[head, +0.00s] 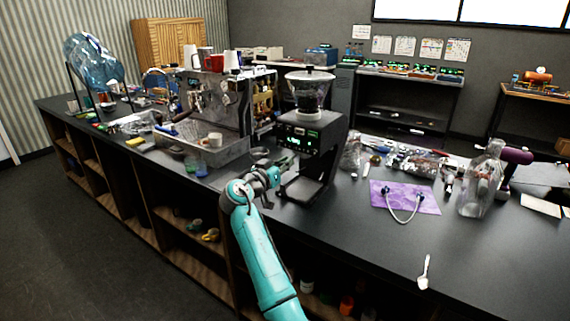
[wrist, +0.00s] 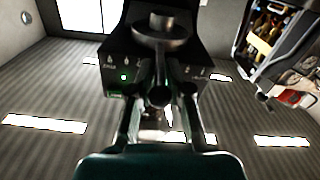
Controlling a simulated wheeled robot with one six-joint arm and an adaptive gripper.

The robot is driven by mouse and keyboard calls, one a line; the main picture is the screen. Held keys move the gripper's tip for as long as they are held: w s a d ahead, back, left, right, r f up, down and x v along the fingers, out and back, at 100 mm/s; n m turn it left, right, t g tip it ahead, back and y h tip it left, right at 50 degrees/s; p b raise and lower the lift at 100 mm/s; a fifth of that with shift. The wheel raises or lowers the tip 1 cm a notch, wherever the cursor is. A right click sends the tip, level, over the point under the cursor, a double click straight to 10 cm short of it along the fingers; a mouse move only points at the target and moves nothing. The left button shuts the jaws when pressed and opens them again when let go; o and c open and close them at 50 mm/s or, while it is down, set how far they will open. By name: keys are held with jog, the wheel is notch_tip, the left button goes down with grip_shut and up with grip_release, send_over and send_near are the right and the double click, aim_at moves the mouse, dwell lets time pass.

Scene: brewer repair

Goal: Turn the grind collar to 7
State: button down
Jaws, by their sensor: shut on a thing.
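The black coffee grinder (head: 312,142) stands on the counter with a clear hopper (head: 310,88) on top. The pale collar (head: 308,114) shows under the hopper; no setting on it is readable. My gripper (head: 284,164) is at the grinder's front, below its lit panel and well below the collar. In the wrist view, the grinder (wrist: 115,55) is seen from below, with a green light. My gripper (wrist: 159,92) is shut on a dark, round-ended handle (wrist: 158,72) that runs to a dark round part, apparently a portafilter. The collar is not visible in the wrist view.
The espresso machine (head: 217,108) stands left of the grinder, with a cup on its tray. To the right are a purple cloth (head: 418,204) with a cable, a clear jug (head: 480,185) and a white spoon (head: 425,272). The front right counter is mostly clear.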

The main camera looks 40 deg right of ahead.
jog(key=shift+s+d+f+n+t+y, duration=0.1)
jog(key=shift+s+d+n+t+y, duration=0.35)
jog(key=shift+s+n+t+y, duration=0.45)
jog(key=shift+s+d+n+t+y, duration=0.45)
jog(key=shift+s+n+t, duration=0.2)
jog(key=shift+t, duration=0.6)
jog(key=shift+s+d+f+n+t+y, duration=0.1)
jog(key=shift+s+d+n+t+y, duration=0.35)
jog(key=shift+s+n+t+y, duration=0.5)
jog(key=shift+w+h, duration=0.25)
jog(key=shift+h, duration=0.05)
jog(key=c, duration=1.2)
grip_release()
jog(key=shift+r, duration=0.15)
jog(key=shift+a, duration=0.1)
jog(key=v, duration=1.2)
